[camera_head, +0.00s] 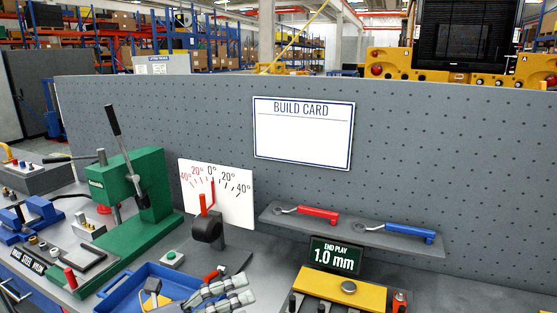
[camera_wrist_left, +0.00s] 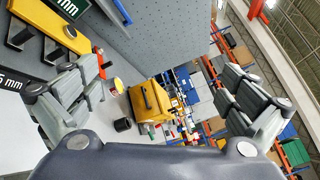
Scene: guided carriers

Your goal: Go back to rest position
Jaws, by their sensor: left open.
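My left gripper (camera_head: 246,288) shows at the bottom of the head view, its grey jointed fingers over the bench near the blue tray (camera_head: 138,276). In the left wrist view its two fingers (camera_wrist_left: 162,78) stand wide apart at left and right, with nothing held between them. My right gripper is in neither view.
A green press (camera_head: 140,190) stands at left, beside a dial gauge card (camera_head: 238,210). A shelf (camera_head: 380,236) on the grey pegboard holds a red-handled tool (camera_head: 318,214) and a blue-handled one (camera_head: 410,232). A yellow fixture (camera_head: 325,286) sits right of my left gripper, below the END PLAY display (camera_head: 335,256).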

